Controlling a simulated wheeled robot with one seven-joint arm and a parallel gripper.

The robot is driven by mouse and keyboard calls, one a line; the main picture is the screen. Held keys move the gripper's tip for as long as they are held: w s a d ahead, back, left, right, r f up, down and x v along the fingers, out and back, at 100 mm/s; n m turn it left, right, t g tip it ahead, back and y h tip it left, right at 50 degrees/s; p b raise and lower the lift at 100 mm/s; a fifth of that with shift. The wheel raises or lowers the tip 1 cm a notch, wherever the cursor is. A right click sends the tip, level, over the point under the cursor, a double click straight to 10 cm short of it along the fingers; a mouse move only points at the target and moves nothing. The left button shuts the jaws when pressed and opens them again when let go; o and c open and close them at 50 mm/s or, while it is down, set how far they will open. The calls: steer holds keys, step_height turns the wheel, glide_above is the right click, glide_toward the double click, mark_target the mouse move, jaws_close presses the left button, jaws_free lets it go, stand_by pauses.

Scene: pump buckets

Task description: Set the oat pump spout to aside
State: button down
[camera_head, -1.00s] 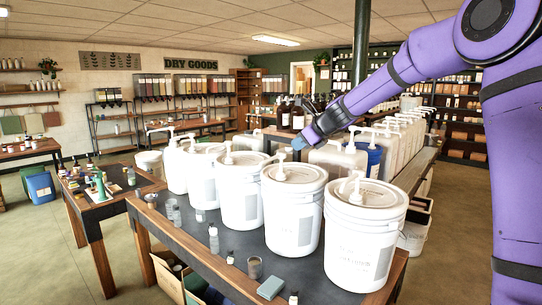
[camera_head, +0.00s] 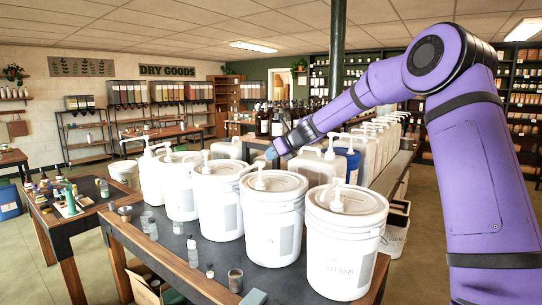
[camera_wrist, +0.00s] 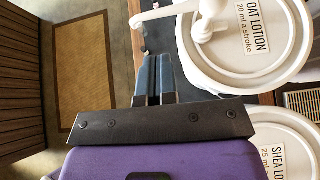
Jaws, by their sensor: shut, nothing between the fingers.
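In the wrist view, the white lid marked OAT LOTION (camera_wrist: 250,45) fills the upper right. Its white pump (camera_wrist: 203,22) stands on the lid, and its spout (camera_wrist: 160,13) reaches left past the rim, its far end over the table's edge. My gripper (camera_wrist: 152,56) is shut and empty, blue fingertips side by side, just left of the oat bucket and below the spout in the picture, apart from it. In the head view, my gripper (camera_head: 271,153) is above and behind the front row of white buckets; the labels there are too small to tell which is oat.
The SHEA LOTION lid (camera_wrist: 285,140) is beside the oat one. In the head view, several pump buckets (camera_head: 272,225) stand close together on the dark table (camera_head: 190,262), with small jars in front. Dark pump bottles (camera_head: 277,122) stand behind.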

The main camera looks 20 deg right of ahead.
mark_target(248, 168)
steer(key=x, duration=1.1)
steer(key=shift+w+a+m, duration=0.1)
steer(key=shift+a+m, duration=0.1)
steer(key=shift+m, duration=0.1)
